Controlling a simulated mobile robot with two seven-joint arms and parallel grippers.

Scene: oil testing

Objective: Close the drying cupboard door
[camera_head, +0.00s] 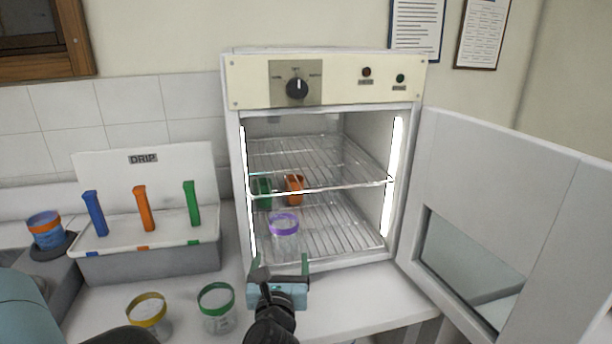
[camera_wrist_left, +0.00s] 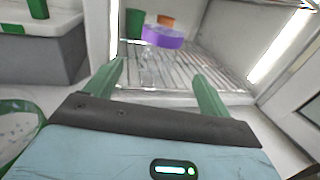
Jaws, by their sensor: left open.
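The drying cupboard (camera_head: 325,78) stands on the bench with its front facing me. Its white door (camera_head: 510,190), with a window low in it, is swung wide open to the right. My left gripper (camera_head: 279,262) is open and empty, just in front of the cupboard's lower front edge. In the left wrist view its two green fingers (camera_wrist_left: 160,85) point into the cupboard opening. On the lower rack stands a purple-rimmed jar (camera_head: 284,228), with a green one (camera_head: 262,192) and an orange one (camera_head: 295,187) behind it. The gripper is apart from the door. My right gripper is not in view.
A drip rack (camera_head: 150,262) with blue, orange and green handles stands left of the cupboard. A yellow-rimmed jar (camera_head: 147,312) and a green-rimmed jar (camera_head: 217,305) stand on the bench at front left. Bare bench (camera_head: 365,298) lies between the gripper and the door.

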